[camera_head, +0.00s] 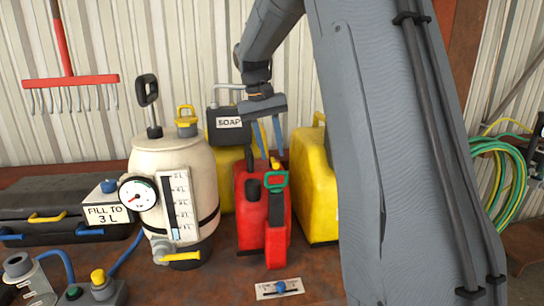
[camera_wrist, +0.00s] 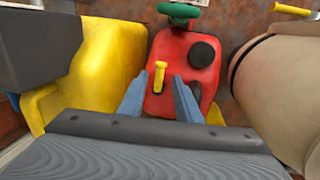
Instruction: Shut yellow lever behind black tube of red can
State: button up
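The red can (camera_head: 251,222) stands on the bench, with a green handle (camera_head: 275,181) on its front spout. The black tube (camera_head: 253,190) rises from its top; in the wrist view a round black cap (camera_wrist: 202,55) shows there. The yellow lever (camera_wrist: 160,76) sits on the red top, appearing as a short bar pointing up the picture; in the head view it is a small yellow bit (camera_head: 276,163) behind the tube. My gripper (camera_head: 270,156) is above the can's rear. Its blue fingers (camera_wrist: 158,86) are apart, one each side of the lever, with gaps visible.
Yellow cans (camera_head: 316,190) stand right of and behind the red can, one beside a black box marked SOAP (camera_head: 230,129). A cream tank (camera_head: 172,160) with gauge stands close on the left. A small plate with a blue knob (camera_head: 280,287) lies in front.

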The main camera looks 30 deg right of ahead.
jog(key=r, duration=0.2)
jog(key=a+r+b, duration=0.1)
jog(key=r, duration=0.2)
jog(key=shift+w+r, duration=0.15)
jog(key=shift+r, duration=0.1)
